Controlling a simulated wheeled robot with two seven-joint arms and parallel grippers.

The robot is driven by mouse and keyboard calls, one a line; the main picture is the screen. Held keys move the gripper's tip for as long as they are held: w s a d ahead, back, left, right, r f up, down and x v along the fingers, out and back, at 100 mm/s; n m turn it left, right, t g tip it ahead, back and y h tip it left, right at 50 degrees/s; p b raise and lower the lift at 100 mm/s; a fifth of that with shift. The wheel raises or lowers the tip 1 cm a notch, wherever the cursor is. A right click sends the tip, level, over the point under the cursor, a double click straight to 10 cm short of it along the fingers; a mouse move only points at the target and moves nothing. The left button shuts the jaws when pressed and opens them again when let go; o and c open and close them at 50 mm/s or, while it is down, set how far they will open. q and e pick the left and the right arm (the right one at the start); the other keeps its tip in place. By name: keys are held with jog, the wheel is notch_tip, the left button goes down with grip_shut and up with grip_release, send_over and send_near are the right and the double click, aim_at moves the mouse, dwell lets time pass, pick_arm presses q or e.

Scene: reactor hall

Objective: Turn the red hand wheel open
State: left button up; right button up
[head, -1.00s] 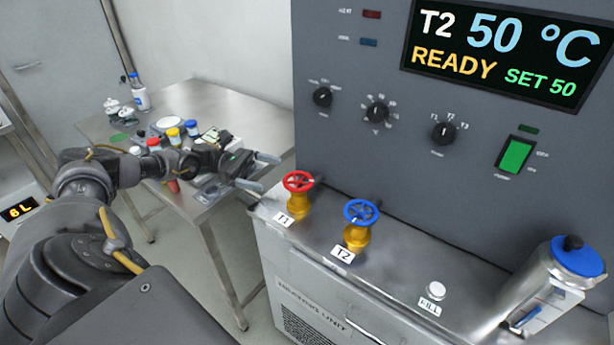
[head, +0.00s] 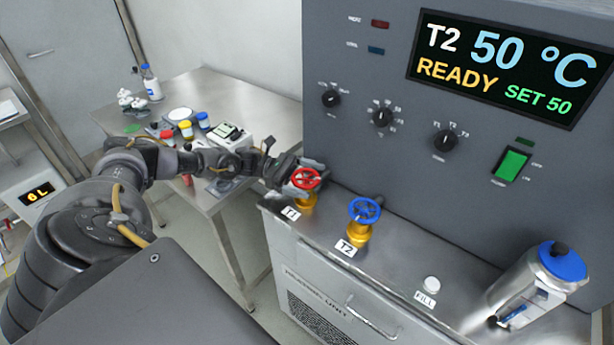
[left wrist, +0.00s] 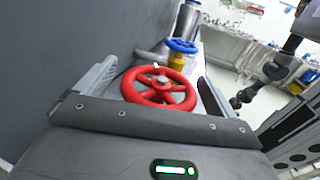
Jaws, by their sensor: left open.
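The red hand wheel (head: 306,179) sits on a yellow valve body behind the label T1, at the left end of the steel unit top. My left gripper (head: 288,172) has come in from the left and is at the wheel. In the left wrist view the red wheel (left wrist: 159,88) lies between the two spread fingers (left wrist: 150,90), with a gap on both sides. The gripper is open. Its fingers partly hide behind the wheel in the head view. My right gripper is not in view.
A blue hand wheel (head: 364,210) on a yellow valve, labelled T2, stands to the right. Beyond it are a white FILL knob (head: 432,284) and a steel canister with a blue lid (head: 562,262). The grey panel (head: 370,75) rises behind. A steel table (head: 215,90) holds bottles and jars.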

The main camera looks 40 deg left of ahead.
pick_arm(q)
jog(key=c, duration=1)
jog(key=shift+t, duration=0.3)
